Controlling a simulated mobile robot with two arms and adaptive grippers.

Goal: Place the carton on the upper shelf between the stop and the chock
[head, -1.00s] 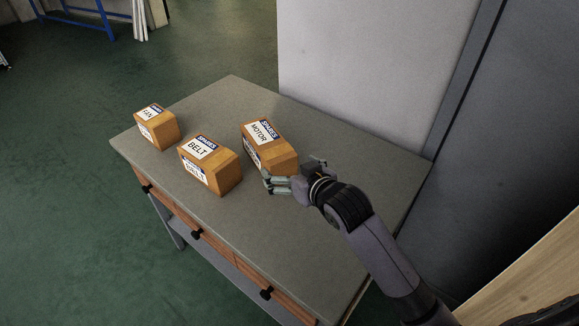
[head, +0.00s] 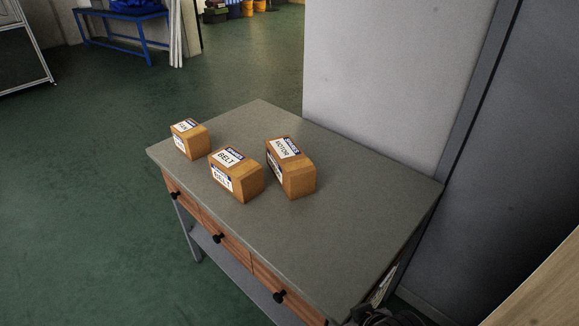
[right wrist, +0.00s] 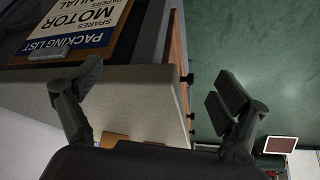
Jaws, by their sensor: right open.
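Three brown cartons stand on the grey table in the head view. The FAN carton (head: 190,140) is at the left, the BELT carton (head: 236,177) in the middle and the MOTOR carton (head: 291,168) at the right. My right gripper (right wrist: 158,85) is open and empty in the right wrist view, its fingers apart with the table's edge and drawer side behind them. In the head view only a dark piece of my right arm shows at the bottom, near the table's right corner. My left gripper is not in view. I see no upper shelf, stop or chock.
The grey table (head: 345,220) has drawers with black knobs and a low shelf (head: 228,264). A clipboard (right wrist: 122,50) with a MOTOR packing list is at the table's end. A pale wall stands behind, a dark panel (head: 480,190) to the right. Green floor is open at left.

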